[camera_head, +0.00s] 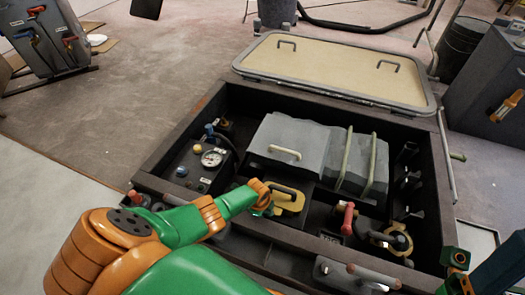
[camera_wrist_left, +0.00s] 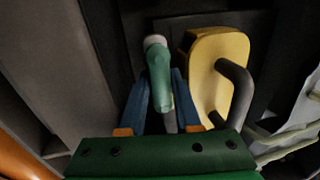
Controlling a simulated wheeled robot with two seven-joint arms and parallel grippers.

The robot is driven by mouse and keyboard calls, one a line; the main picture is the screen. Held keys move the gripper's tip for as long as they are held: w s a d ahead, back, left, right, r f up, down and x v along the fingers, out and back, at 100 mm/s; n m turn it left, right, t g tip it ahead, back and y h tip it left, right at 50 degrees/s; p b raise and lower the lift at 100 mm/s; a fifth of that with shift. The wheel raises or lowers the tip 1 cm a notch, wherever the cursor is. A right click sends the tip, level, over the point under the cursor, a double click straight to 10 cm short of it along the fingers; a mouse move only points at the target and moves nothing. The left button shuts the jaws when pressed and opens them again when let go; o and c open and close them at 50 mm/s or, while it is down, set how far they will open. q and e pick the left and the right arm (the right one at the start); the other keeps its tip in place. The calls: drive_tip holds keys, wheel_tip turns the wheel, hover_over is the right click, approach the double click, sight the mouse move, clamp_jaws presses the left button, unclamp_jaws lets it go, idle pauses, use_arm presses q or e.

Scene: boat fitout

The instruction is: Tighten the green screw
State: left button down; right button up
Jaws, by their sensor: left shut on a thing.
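The green screw (camera_wrist_left: 159,85) shows in the left wrist view as a green, rounded handle with a pale end. My left gripper (camera_wrist_left: 160,92) has its blue fingers on both sides of it and is shut on it. In the head view my left arm reaches into the open hatch, with the left gripper (camera_head: 263,204) beside a yellow block with a dark handle (camera_head: 288,198). The screw is mostly hidden there by my gripper. Part of my right arm shows at the lower right edge; its fingers cannot be made out.
The yellow block (camera_wrist_left: 215,55) stands close to the right of my left fingers. A round gauge (camera_head: 212,158) is at the hatch's left, a grey box (camera_head: 290,140) behind, and a red-handled valve (camera_head: 348,218) to the right. The hatch lid (camera_head: 335,70) lies behind.

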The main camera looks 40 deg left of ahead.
use_arm(q)
drive_tip(key=c, duration=0.9)
unclamp_jaws()
